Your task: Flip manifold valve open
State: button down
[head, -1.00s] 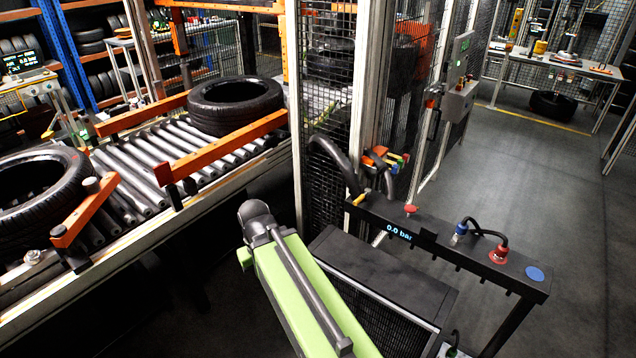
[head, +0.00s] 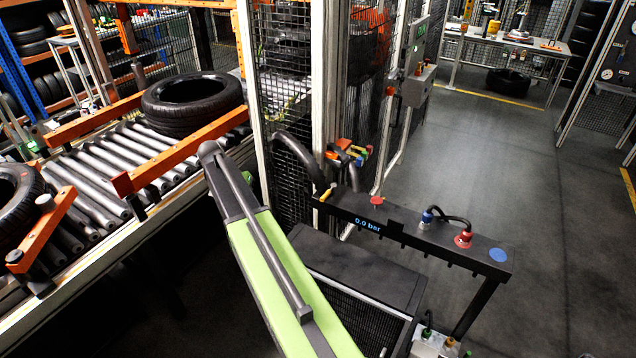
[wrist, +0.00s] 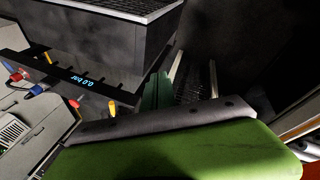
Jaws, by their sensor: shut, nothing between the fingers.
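The manifold is a black bar (head: 425,232) on the right in the head view, with a blue display reading 0.0 bar (head: 368,225). A small yellow lever (head: 328,192) sits at its left end, and a red knob (head: 376,200) beside it. Which one is the valve handle I cannot tell. My green arm is left of the manifold in the head view. My gripper's fingers cannot be made out in either view.
A black cabinet (head: 350,262) stands below the manifold. Blue (head: 427,216) and red (head: 463,240) connectors joined by a cable sit on the bar. A roller conveyor (head: 95,175) with tyres (head: 190,100) and a mesh fence (head: 290,110) are at left. Open floor (head: 560,200) lies to the right.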

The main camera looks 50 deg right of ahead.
aim_at(328, 195)
jog(key=d+r+m+g, duration=0.1)
jog(key=d+r+m, duration=0.1)
jog(key=d, duration=0.7)
jog(key=w+d+r+m+g+h+p, duration=0.1)
jog(key=d+m, duration=0.3)
jog(key=d, duration=0.6)
jog(key=shift+d+r, duration=0.3)
jog(key=shift+r, duration=0.4)
jog(key=s+d+f+b, duration=0.5)
jog(key=s+f+b, duration=0.2)
jog(key=f+b, duration=0.2)
jog(key=shift+d, duration=0.2)
